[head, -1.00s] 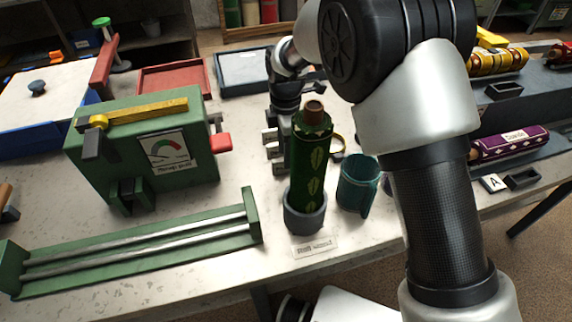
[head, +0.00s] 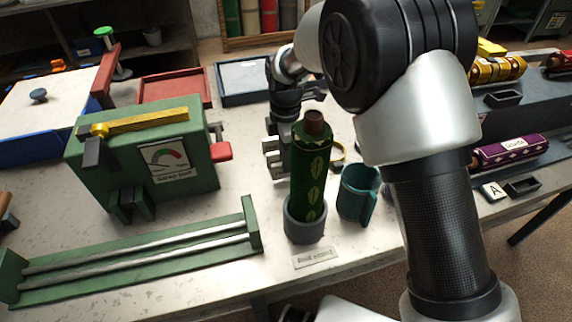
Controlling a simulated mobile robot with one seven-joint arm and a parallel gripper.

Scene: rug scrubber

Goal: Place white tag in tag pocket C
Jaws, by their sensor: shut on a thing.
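My gripper (head: 272,158) is partly visible left of and behind a dark green leaf-patterned roll (head: 312,170), low over the table. The roll hides part of the gripper. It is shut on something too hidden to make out. I cannot pick out a loose white tag. A small black pocket (head: 522,187) sits beside a plate marked A (head: 493,191) at the right. Another black pocket (head: 505,98) lies farther back, its letter not visible. I cannot make out a pocket marked C. A purple roll (head: 510,151) with a white label lies by pocket A.
The green roll stands in a grey cup (head: 304,222). A teal cup (head: 357,195) stands to its right. A green box with a gauge (head: 155,160) and a green railed rack (head: 140,256) are at the left. Red (head: 175,88) and grey (head: 243,80) trays lie behind. My arm covers the middle right.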

